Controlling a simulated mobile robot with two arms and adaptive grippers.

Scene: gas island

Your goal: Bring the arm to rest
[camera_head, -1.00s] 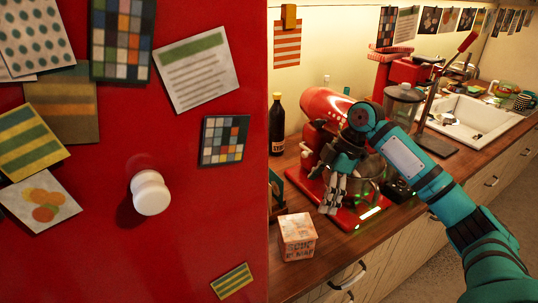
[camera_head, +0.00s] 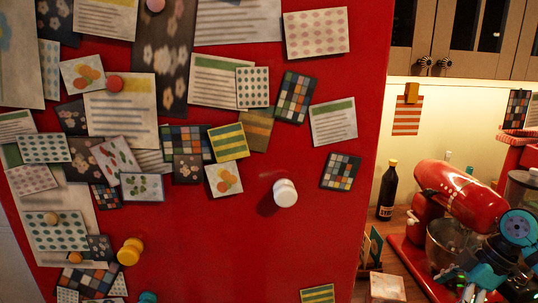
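My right arm's teal joint and wrist show at the lower right edge of the head view, in front of the mixer bowl. My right gripper (camera_head: 472,292) is cut off by the bottom edge, so its fingertips are hidden and its opening cannot be told. It appears close to the steel mixing bowl (camera_head: 445,243) of the red stand mixer (camera_head: 460,190). I cannot tell whether it touches the bowl.
A red fridge door (camera_head: 335,225) with a white knob (camera_head: 285,193) and many papers fills the left side. A dark bottle (camera_head: 387,190) and a small patterned box (camera_head: 387,287) stand on the wooden counter. Cupboards (camera_head: 465,38) hang above.

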